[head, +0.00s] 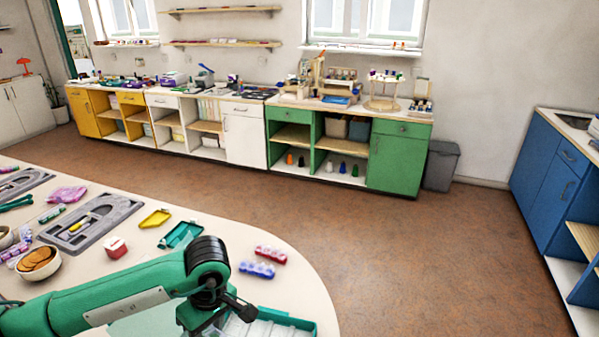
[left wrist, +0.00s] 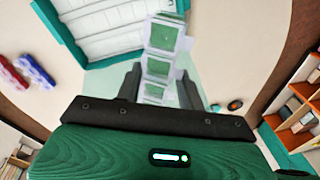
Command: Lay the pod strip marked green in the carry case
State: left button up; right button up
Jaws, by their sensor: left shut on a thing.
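The pod strip marked green (left wrist: 162,55) is a row of clear pods with green squares, seen in the left wrist view. My left gripper (left wrist: 160,90) is shut on it, and the strip sticks out past the fingers. The carry case (left wrist: 62,15) has a teal rim and pale compartments and lies open beyond the fingers. The strip's far end overlaps the case's edge in this view; I cannot tell its height. In the head view the case (head: 308,323) is at the bottom edge, partly hidden by my left gripper (head: 236,318). My right gripper is not in view.
A red pod strip (head: 270,254) and a blue pod strip (head: 257,270) lie beside the case. A teal tray (head: 181,234), yellow tray (head: 155,218), small red-white box (head: 115,247), bowl (head: 38,262) and grey bead board (head: 90,224) stand farther left. The table's curved edge is close on the right.

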pick_arm(q)
jog(key=m, duration=0.1)
jog(key=a+m, duration=0.1)
jog(key=m, duration=0.1)
jog(key=s+m+t, duration=0.1)
jog(key=m, duration=0.1)
jog(key=shift+a, duration=0.25)
jog(key=m, duration=0.2)
jog(key=s+a+m, duration=0.1)
jog(key=m, duration=0.2)
jog(key=shift+s+a+r+m+t, duration=0.1)
jog(key=shift+s+a+m+t, duration=0.05)
jog(key=shift+m+t, duration=0.2)
